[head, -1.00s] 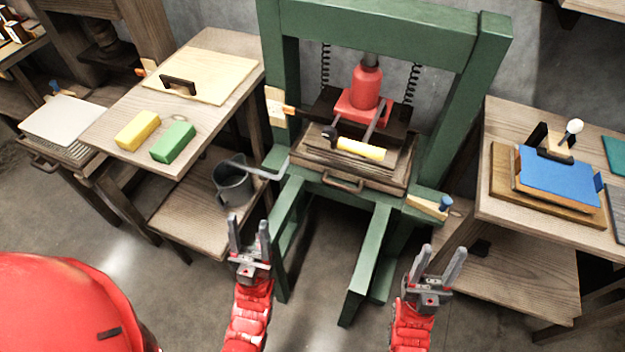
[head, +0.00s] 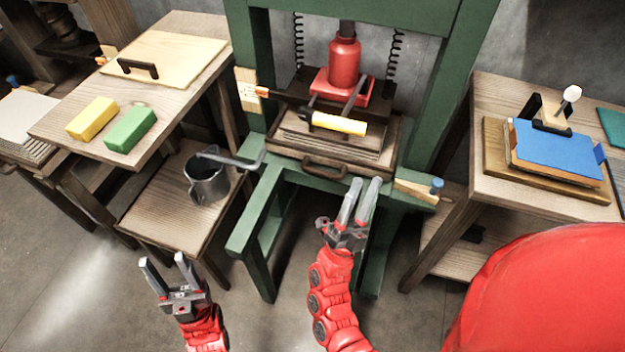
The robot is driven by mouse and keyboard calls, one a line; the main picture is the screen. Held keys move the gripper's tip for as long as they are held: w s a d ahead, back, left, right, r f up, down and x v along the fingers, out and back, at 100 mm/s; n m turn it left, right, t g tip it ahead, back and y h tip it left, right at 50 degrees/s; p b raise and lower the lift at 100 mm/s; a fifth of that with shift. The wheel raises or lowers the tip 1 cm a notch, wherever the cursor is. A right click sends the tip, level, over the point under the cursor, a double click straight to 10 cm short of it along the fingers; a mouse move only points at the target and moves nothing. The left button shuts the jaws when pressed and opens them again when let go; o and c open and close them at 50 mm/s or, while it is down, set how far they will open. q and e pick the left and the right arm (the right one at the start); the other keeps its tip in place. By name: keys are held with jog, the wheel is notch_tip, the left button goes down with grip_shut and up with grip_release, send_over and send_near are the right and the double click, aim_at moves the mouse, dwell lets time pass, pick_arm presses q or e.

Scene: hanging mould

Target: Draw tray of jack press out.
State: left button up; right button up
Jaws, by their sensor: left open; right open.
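The jack press is a green frame (head: 243,75) with a red jack (head: 344,62) at its middle. Its wooden tray (head: 280,151) sits under the jack, with a dark handle (head: 324,168) on its front edge. Stacked boards and a yellow-gripped jack lever (head: 340,124) are above the tray. My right gripper (head: 363,189) is open and empty, just in front of the press, below and right of the tray handle and apart from it in the picture. My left gripper (head: 165,262) is open and empty, low at the left, over the floor near the left table.
A left table (head: 186,80) holds a yellow block (head: 92,118), a green block (head: 131,128) and a handled board. A grey can (head: 206,182) stands on its lower shelf. A right table (head: 492,102) holds a blue pad (head: 556,155). Green legs stick forward below the tray.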

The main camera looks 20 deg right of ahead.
jog(key=w+a+f+m+g+y+b, duration=0.1)
jog(key=w+a+f+y+b, duration=0.2)
jog(key=f, duration=0.5)
jog(key=w+f+m+g+y+b, duration=0.2)
jog(key=w+f+b, duration=0.25)
jog(key=f, duration=0.45)
jog(key=y+b, duration=0.4)
jog(key=y, duration=0.1)
send_near(322, 171)
jog(key=shift+g, duration=0.3)
jog(key=x, duration=1)
jog(key=shift+f, duration=0.3)
grip_shut()
